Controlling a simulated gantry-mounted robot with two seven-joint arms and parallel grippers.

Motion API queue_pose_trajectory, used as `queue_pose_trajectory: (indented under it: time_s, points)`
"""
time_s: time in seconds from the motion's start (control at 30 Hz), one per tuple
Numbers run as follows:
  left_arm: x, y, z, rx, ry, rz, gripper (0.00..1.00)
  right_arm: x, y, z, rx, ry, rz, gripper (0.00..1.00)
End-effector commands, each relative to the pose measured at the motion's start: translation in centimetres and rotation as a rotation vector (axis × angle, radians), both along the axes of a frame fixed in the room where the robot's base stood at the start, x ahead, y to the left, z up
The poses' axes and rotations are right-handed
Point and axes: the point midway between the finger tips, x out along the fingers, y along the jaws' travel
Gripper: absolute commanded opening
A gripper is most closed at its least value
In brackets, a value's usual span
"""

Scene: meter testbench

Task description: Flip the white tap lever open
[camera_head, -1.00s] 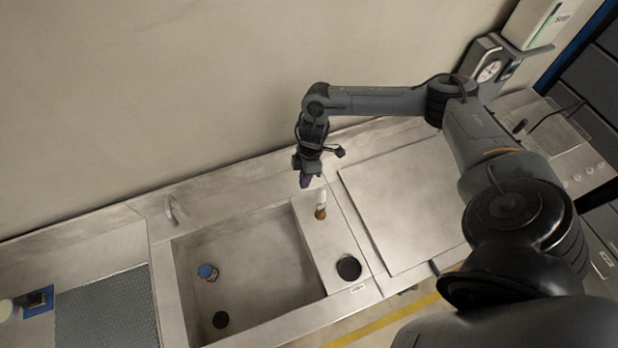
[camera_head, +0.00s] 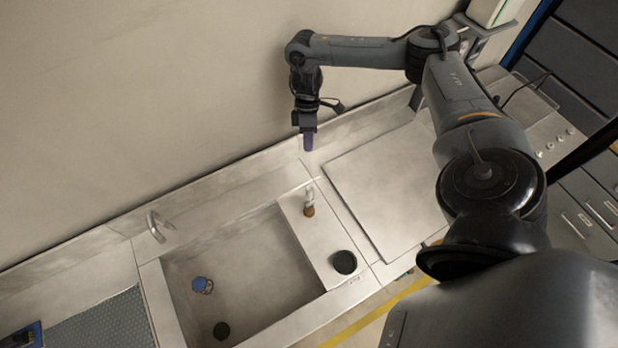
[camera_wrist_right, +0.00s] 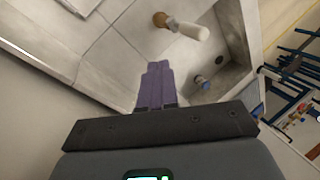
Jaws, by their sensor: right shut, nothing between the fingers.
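The white tap lever (camera_wrist_right: 192,31) shows in the right wrist view as a white rod beside a brass-coloured fitting (camera_wrist_right: 160,19). In the head view the lever (camera_head: 308,196) is small, on the steel strip right of the sink basin, with the brass part (camera_head: 309,211) at its near end. Its exact angle is hard to tell there. My right gripper (camera_head: 308,142) is shut and empty, its purple fingers pointing down near the back wall, behind the lever and apart from it. The purple fingertips (camera_wrist_right: 157,68) also show together in the wrist view, clear of the lever. My left gripper is not in view.
A curved metal spout (camera_head: 155,226) stands at the sink's back left. The sink basin (camera_head: 255,255) holds a blue-capped item (camera_head: 202,285). A round black opening (camera_head: 344,262) lies in front of the lever. A flat steel panel (camera_head: 385,180) is to the right. The wall is close behind.

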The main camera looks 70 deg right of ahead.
Motion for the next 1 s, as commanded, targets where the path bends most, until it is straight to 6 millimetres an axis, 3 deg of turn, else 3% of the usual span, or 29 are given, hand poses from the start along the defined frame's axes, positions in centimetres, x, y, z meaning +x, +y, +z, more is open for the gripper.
queue_pose_trajectory:
  time_s: [0.63, 0.77, 1.0]
  points:
    - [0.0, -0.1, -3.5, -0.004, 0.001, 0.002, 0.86, -1.4, 2.6, -7.4, 0.002, 0.005, 0.0, 0.0]
    - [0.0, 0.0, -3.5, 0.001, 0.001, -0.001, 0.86, -1.7, 3.4, -9.2, 0.003, 0.004, 0.002, 0.0]
    - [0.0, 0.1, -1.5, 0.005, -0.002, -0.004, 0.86, -2.9, 5.8, -8.8, 0.0, 0.003, 0.003, 0.0]
